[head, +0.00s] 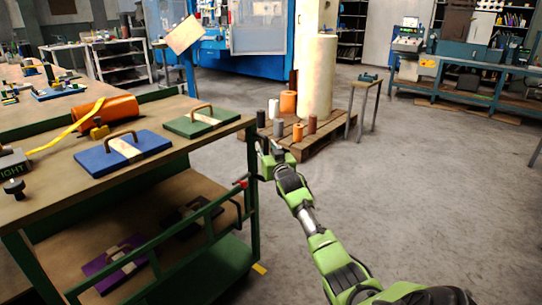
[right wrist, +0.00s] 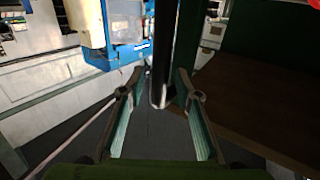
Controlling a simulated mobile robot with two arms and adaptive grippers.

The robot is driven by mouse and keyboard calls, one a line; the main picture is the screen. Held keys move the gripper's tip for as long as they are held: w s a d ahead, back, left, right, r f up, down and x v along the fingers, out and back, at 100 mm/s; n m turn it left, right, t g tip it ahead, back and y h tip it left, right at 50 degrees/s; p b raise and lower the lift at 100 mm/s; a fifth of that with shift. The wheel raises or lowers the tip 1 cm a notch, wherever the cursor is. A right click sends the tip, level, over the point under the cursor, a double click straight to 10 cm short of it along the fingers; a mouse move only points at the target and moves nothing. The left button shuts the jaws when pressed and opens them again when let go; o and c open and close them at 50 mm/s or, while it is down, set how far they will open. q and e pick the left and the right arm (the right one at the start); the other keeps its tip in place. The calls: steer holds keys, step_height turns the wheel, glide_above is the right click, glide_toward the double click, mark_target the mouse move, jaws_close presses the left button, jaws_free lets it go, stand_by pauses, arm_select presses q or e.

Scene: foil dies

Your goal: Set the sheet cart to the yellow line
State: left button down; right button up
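The sheet cart (head: 207,248) has a green frame and a brown top and stands at the left in the head view. A short piece of yellow line (head: 260,268) shows on the floor beside its near right corner; any more of it is hidden. My right gripper (head: 269,150) is at the cart's right end, near the top edge. In the right wrist view my right gripper (right wrist: 160,100) has its fingers apart, with a dark round bar (right wrist: 161,50) between them. I see gaps on both sides of the bar. My left gripper is not in view.
A blue die board (head: 100,158), a green die board (head: 195,124) and an orange roll (head: 108,112) lie on the brown top. A purple board (head: 103,270) lies on the lower shelf. A pallet (head: 322,137) with rolls stands behind my gripper. The floor at the right is clear.

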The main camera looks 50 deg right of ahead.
steer(key=v, duration=1.1)
steer(key=shift+s, duration=0.3)
steer(key=shift+a, duration=0.1)
